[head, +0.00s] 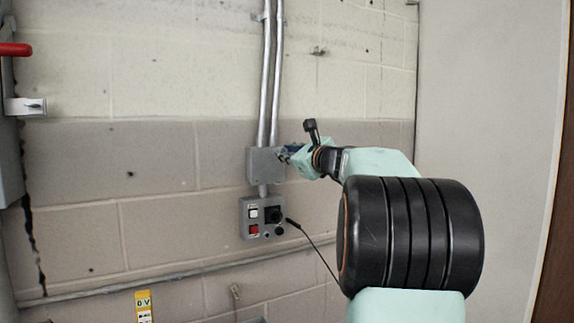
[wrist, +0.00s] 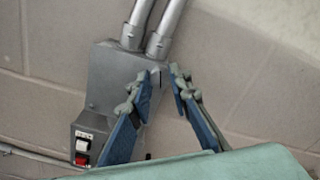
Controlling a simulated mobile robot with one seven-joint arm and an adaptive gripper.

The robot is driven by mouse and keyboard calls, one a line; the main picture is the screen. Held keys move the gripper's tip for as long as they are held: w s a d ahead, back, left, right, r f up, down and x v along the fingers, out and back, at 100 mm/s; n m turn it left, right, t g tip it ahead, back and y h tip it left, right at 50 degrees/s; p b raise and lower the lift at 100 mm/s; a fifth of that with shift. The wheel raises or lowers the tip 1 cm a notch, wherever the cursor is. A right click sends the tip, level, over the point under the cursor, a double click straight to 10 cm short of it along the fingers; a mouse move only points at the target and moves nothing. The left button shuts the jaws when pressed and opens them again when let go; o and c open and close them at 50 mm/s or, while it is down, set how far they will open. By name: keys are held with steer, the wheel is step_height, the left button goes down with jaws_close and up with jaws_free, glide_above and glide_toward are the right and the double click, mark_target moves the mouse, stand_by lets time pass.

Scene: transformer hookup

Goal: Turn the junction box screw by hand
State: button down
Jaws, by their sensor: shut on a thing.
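The grey junction box (head: 261,167) is fixed to the block wall, with two metal conduits entering its top. It also fills the upper middle of the wrist view (wrist: 108,75). My gripper (head: 283,156) is at the right side of the box. In the wrist view, its blue fingers with grey-green tips (wrist: 160,77) come in from below, at the box's upper right corner. The fingertips stand a little apart, shut on the junction box screw.
A grey control box (head: 243,232) with white and red switches and a black knob hangs just below. A black cable (head: 316,250) runs from beside it down to the right. Metal conduits (head: 271,75) rise above. A red handle (head: 15,49) is at far left.

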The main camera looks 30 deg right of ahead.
steer(key=shift+f+n+b, duration=0.1)
steer(key=shift+n+b, duration=7.95)
steer(key=shift+n, duration=5.75)
steer(key=shift+n, duration=0.3)
steer(key=c, duration=1.8)
jaws_free()
steer(key=shift+o, duration=0.2)
steer(key=shift+s, duration=0.1)
